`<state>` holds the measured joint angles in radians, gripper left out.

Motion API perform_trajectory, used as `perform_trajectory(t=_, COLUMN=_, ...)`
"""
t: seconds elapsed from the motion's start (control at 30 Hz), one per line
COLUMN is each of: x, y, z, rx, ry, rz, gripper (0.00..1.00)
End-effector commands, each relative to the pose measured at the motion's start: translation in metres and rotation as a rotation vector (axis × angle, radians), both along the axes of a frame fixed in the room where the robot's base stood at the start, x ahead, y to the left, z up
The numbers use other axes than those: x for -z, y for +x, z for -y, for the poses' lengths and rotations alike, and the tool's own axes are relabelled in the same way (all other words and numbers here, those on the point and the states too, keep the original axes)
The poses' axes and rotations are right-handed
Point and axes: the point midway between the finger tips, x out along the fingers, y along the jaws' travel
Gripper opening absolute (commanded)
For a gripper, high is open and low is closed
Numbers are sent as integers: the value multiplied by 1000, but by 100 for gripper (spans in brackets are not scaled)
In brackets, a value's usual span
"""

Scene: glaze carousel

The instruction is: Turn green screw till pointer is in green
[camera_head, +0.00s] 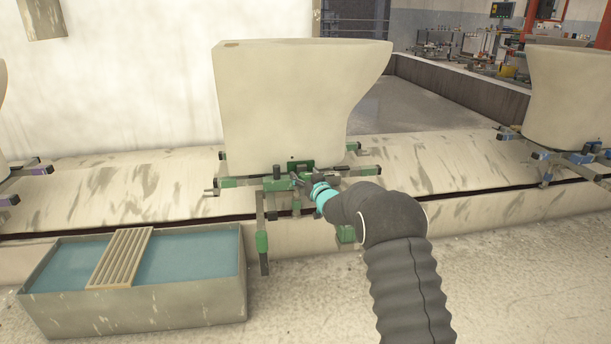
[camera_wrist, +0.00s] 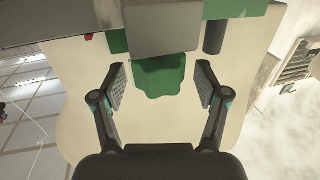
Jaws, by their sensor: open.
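The green screw (camera_wrist: 158,77) is a lobed green knob in the middle of the wrist view. My gripper (camera_wrist: 159,85) is open, with one finger on each side of the knob and a visible gap on both sides. In the head view my gripper (camera_head: 304,182) is at the front of the green-marked stand (camera_head: 228,183) under the middle ceramic piece (camera_head: 290,105). There the gripper and arm cover the screw. A grey block (camera_wrist: 162,28) lies beyond the knob in the wrist view. I cannot make out the pointer or its green zone in either view.
A trough of blue water (camera_head: 190,315) with a slatted board (camera_head: 120,258) stands at the front left. A blue-marked stand (camera_head: 560,157) with another ceramic piece (camera_head: 570,95) is at right. Purple-marked parts (camera_head: 25,170) show at far left. Floor at lower right is clear.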

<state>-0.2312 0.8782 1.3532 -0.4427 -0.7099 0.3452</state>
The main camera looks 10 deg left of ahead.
Motion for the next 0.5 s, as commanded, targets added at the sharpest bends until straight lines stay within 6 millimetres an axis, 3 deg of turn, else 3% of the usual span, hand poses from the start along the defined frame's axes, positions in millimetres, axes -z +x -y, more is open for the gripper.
perform_trajectory(t=0.3, x=0, y=1, z=-1, rx=0, ry=0, rz=0, gripper=71)
perform_trajectory(t=0.5, x=0, y=1, z=-1, rx=0, ry=0, rz=0, gripper=21)
